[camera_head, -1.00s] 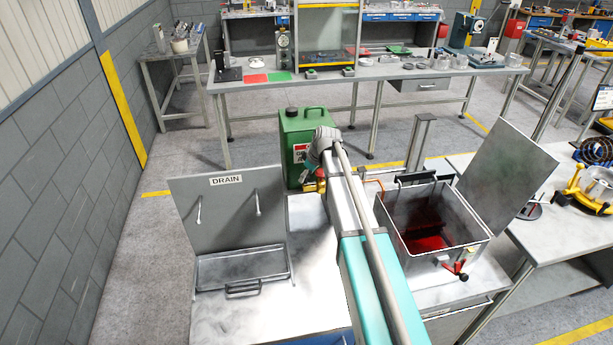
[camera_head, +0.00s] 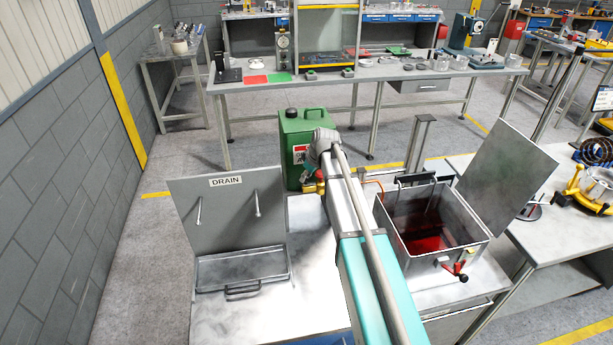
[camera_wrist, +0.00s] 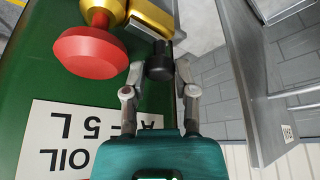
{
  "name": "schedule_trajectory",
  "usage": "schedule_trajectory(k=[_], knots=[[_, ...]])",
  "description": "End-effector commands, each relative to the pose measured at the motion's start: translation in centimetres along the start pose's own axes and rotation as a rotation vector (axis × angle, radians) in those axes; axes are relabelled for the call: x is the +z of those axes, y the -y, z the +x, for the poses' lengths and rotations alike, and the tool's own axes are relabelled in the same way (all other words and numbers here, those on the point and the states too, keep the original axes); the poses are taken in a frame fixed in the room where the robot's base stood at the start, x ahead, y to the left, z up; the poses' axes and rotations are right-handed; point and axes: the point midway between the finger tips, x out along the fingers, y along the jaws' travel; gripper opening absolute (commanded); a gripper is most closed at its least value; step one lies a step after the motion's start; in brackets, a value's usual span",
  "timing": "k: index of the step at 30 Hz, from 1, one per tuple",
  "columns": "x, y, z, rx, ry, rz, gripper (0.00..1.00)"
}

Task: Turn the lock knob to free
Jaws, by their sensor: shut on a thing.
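A black knob (camera_wrist: 159,62) sits on a brass fitting (camera_wrist: 150,18) in the wrist view. My gripper (camera_wrist: 162,72) has one finger on each side of the knob and is shut on it. A larger red knob (camera_wrist: 90,52) on a brass stem is just left of it. Both are in front of a green oil can (camera_wrist: 22,75) with a white label, which also stands behind the work surface in the head view (camera_head: 291,130). In the head view my arm hides most of the fitting, and the knob cannot be made out there.
A grey panel (camera_wrist: 245,75) rises close to the right of my gripper. In the head view, a raised DRAIN lid (camera_head: 228,215) and tray stand left of my arm. An open metal tank (camera_head: 455,245) with red liquid and a raised lid (camera_head: 508,160) is to the right.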

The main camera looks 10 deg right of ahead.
Motion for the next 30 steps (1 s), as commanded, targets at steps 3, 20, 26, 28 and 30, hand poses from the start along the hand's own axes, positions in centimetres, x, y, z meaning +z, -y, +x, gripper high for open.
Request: schedule_trajectory(k=[3, 20, 26, 28, 30], knots=[[-0.01, 0.22, 0.01, 0.021, -0.001, 0.054, 0.0], [-0.13, 0.47, 0.07, 0.194, 0.0, 0.471, 0.0], [-0.18, 0.5, 0.09, 0.26, 0.0, 0.635, 0.0], [-0.2, 0.51, 0.1, 0.284, 0.0, 0.691, 0.0], [-0.24, 0.53, 0.12, 0.308, 0.0, 0.747, 0.0]])
